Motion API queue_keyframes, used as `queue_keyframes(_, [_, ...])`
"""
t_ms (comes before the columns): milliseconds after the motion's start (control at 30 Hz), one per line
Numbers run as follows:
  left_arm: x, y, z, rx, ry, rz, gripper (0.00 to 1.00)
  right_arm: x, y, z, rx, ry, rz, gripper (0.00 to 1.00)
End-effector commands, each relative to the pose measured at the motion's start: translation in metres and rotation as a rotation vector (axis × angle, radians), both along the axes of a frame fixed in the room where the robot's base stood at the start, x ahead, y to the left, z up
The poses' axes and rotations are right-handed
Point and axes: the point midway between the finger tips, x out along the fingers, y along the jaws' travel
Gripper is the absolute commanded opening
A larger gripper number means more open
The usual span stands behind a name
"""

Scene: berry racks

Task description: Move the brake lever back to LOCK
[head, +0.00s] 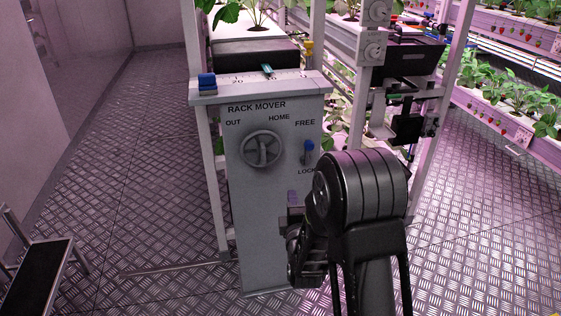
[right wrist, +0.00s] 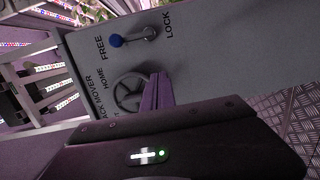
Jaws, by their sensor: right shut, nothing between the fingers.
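The brake lever (head: 309,149) has a blue knob and sits on the right side of the grey rack mover panel (head: 260,220). Its knob points up toward the FREE label, with the LOCK label below it. In the right wrist view the lever (right wrist: 133,37) lies with its knob on the FREE side. My right gripper (head: 292,196) is below the lever and apart from it. Its purple fingers (right wrist: 158,92) are shut and empty, and they overlap the panel near the handwheel in the wrist view. My left gripper is not in view.
A round handwheel (head: 262,149) is left of the lever. A blue block (head: 207,81) sits on the panel's top ledge. Plant racks stand behind and right. A step stool (head: 40,275) is at lower left.

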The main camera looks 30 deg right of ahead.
Motion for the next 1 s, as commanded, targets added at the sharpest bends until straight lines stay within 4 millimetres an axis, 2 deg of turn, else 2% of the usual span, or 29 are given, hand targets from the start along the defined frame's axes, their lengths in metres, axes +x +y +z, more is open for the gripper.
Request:
queue_keyframes(33, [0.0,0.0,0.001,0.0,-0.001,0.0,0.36,-0.001,-0.006,0.012,-0.102,0.004,-0.01,0.0])
queue_keyframes(133, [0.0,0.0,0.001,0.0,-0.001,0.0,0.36,-0.002,-0.008,0.028,-0.281,0.024,-0.022,0.0])
queue_keyframes(300, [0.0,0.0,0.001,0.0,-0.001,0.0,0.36,-0.003,-0.008,0.038,-0.44,0.063,-0.034,0.0])
queue_keyframes(767, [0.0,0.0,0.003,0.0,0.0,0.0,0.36,-0.002,-0.009,0.038,-0.467,0.079,-0.032,0.0])
queue_keyframes(1000, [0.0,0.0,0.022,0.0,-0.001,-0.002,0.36,0.012,-0.017,0.044,-0.468,0.081,-0.032,0.0])
